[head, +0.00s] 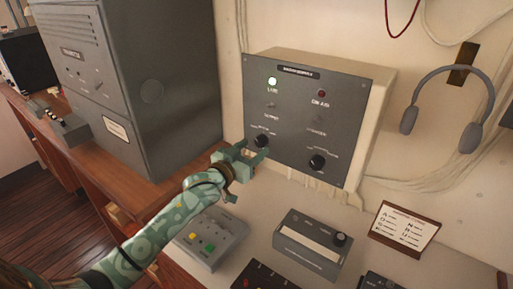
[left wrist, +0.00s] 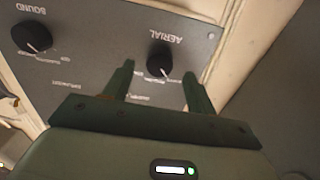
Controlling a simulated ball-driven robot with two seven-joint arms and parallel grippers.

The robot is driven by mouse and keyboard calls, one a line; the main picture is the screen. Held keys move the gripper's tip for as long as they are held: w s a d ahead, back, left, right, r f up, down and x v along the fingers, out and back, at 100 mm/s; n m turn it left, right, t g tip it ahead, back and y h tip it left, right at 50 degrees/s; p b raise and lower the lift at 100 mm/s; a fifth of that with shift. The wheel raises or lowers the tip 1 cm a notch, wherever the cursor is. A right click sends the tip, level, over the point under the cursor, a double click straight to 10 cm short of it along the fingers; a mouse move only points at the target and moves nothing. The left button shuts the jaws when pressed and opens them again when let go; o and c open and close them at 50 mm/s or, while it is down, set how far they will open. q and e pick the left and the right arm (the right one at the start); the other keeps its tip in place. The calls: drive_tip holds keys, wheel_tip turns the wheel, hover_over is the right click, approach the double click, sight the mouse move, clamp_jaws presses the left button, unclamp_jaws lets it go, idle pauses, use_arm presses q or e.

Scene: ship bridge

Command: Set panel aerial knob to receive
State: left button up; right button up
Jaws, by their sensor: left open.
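The aerial knob (head: 261,141) is a round black knob low on the left of the grey wall panel (head: 290,150). In the left wrist view the picture is upside down, and the aerial knob (left wrist: 159,57) sits by the word AERIAL. Its white pointer mark slants to the lower right there, toward small lettering too blurred to read. My left gripper (head: 254,153) is open just below and in front of the knob. In the wrist view its fingers (left wrist: 159,72) stand to either side of the knob, apart from it. My right gripper is not in view.
A second black knob (head: 317,162), marked SOUND, is on the panel's right. A lit lamp (head: 272,81) and a dark red lamp (head: 321,94) sit above. A grey cabinet (head: 150,90) stands left. A button box (head: 210,238) and a grey device (head: 312,243) lie on the desk below.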

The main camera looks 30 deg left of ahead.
sight(261, 141)
use_arm(q)
drive_tip(key=shift+w+d, duration=0.2)
drive_tip(key=shift+w, duration=1.15)
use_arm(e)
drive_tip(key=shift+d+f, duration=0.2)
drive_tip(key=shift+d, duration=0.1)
use_arm(q)
drive_tip(key=c, duration=1)
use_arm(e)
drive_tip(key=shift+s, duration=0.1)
